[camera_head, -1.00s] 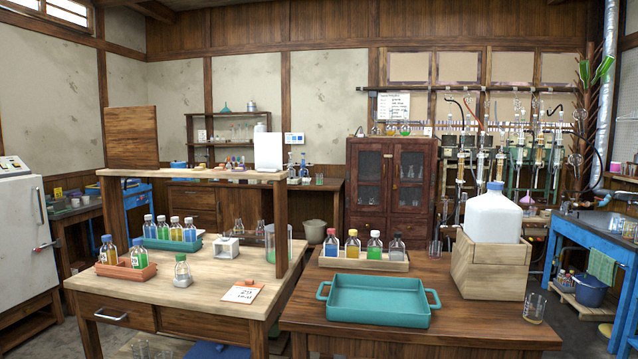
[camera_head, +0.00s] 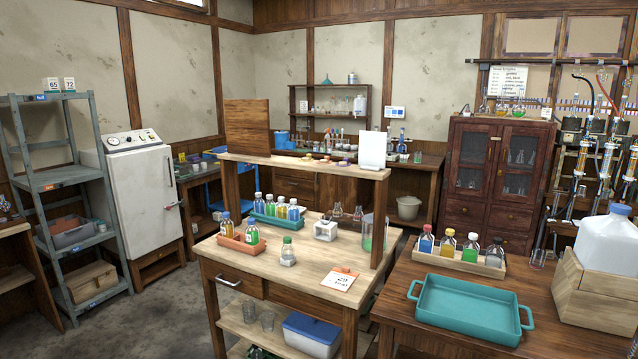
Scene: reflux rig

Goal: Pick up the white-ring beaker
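I cannot make out a white ring on any beaker. A tall clear beaker with green liquid (camera_head: 367,241) stands at the right end of that table's top, beside the raised shelf's post. A small clear glass (camera_head: 538,257) stands on the right table behind the teal tray. Neither of my grippers is in view.
The near table (camera_head: 320,268) carries bottles in an orange tray (camera_head: 240,246) and a teal rack. The right table holds an empty teal tray (camera_head: 465,308) and a large white jug (camera_head: 606,245). A grey shelf rack (camera_head: 100,205) stands left. Floor is open at lower left.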

